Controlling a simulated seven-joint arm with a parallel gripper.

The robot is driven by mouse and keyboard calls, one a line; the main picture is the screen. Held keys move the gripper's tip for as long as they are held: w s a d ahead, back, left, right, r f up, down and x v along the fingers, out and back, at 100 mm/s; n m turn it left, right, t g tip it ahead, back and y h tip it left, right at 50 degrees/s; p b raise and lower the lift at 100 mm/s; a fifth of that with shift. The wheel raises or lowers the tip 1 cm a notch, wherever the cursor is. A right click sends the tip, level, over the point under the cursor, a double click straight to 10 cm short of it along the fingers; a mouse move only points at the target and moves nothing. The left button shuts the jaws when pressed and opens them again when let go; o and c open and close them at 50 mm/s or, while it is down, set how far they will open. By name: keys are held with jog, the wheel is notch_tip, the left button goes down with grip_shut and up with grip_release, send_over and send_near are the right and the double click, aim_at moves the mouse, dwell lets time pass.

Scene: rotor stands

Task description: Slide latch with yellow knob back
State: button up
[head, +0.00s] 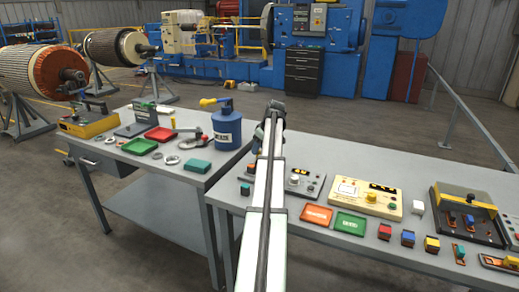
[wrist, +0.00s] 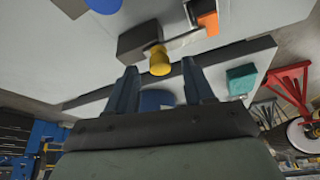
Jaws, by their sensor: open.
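In the wrist view the yellow knob (wrist: 159,62) stands on a metal latch bar (wrist: 180,44). A dark block (wrist: 138,42) sits at one end of the bar and an orange block (wrist: 207,22) near the other. My gripper (wrist: 159,66) is open, with one finger to each side of the knob's near end; I cannot tell whether either touches it. In the head view my arm covers most of the latch; an orange piece (head: 245,189) shows just left of the arm. The yellow knob is hidden there.

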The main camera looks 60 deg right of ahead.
jog(key=shift+w+f, duration=0.15)
jog(key=shift+f, duration=0.25)
grip_shut()
dwell(0.4)
